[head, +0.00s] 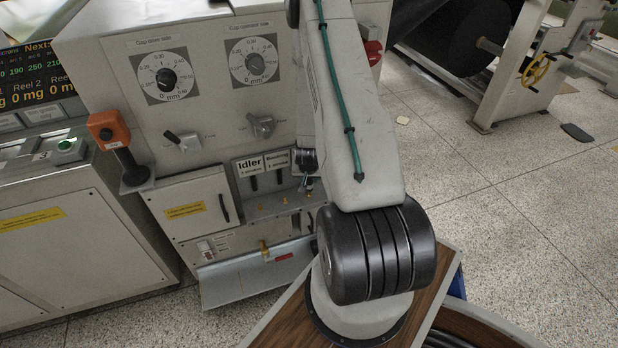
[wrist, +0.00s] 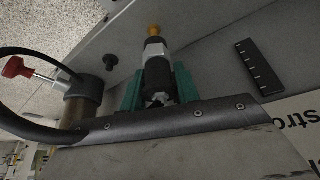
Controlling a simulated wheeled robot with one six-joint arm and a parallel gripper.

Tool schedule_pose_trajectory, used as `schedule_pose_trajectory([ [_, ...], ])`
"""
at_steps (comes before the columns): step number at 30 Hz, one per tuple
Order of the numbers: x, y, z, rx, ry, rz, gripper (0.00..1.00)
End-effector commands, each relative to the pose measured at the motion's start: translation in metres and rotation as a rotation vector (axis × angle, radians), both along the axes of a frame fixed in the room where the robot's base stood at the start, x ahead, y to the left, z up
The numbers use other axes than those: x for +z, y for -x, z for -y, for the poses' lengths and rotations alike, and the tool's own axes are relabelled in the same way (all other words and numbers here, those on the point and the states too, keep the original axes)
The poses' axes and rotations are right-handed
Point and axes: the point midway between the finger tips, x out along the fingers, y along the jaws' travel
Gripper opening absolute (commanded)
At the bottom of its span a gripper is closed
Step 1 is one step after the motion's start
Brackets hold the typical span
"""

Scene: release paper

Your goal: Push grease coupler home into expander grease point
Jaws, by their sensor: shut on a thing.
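My gripper (wrist: 158,88) has green fingers and is shut on the grease coupler (wrist: 155,68), a dark cylinder with a silver nose. The coupler points at a brass grease point (wrist: 154,30) on the grey panel. Its nose meets the brass in the wrist picture, in line with it; how far it is seated cannot be told. In the head view, my gripper (head: 308,182) is small and dark at the panel, right of the label plates, partly hidden by my arm. Several brass points stand there, one of them at the left (head: 259,208); which is the expander's is not readable.
A black hose (wrist: 42,56) loops at the left of the wrist view, near a red knob (wrist: 15,67). A black knob (wrist: 110,60) sits left of the coupler. A fold-down tray (head: 240,284) juts out below the panel. An orange control box (head: 108,129) stands at left.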

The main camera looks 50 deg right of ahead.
Motion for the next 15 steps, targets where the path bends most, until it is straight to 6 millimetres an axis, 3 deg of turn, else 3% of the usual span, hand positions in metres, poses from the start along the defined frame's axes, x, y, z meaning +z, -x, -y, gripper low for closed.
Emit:
schedule_pose_trajectory([
  [15,-0.013,0.0,0.0,-0.001,0.001,0.001,0.05],
])
